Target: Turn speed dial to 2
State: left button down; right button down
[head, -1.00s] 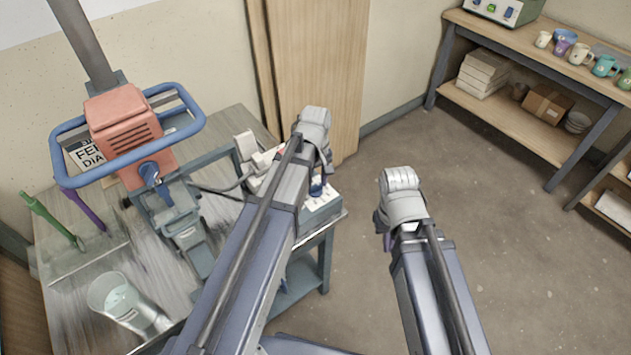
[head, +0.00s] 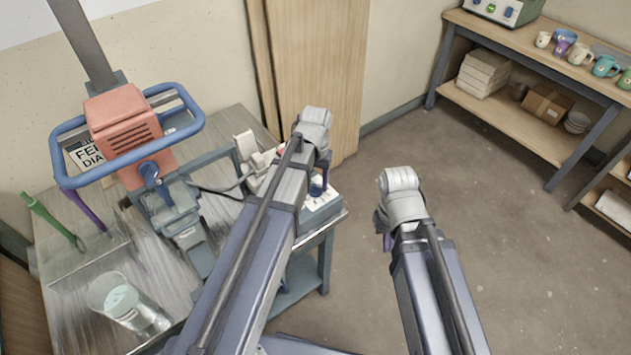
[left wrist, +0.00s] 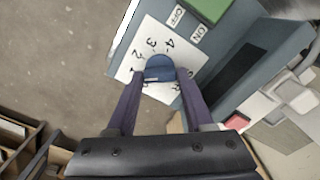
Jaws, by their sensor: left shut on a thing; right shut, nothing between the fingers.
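My left gripper (left wrist: 159,88) is shut on the dial, one purple finger on each side.
A green switch (left wrist: 206,8) with OFF and ON labels is close to the dial. The floor at right is clear.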

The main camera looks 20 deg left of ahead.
aim_at(316, 185)
pick_arm(q)
jog(key=m, duration=0.3)
jog(key=shift+m, duration=2)
jog(key=shift+c, duration=1.4)
grip_release()
notch_tip(316, 185, up, 8)
jog(key=p, duration=0.8)
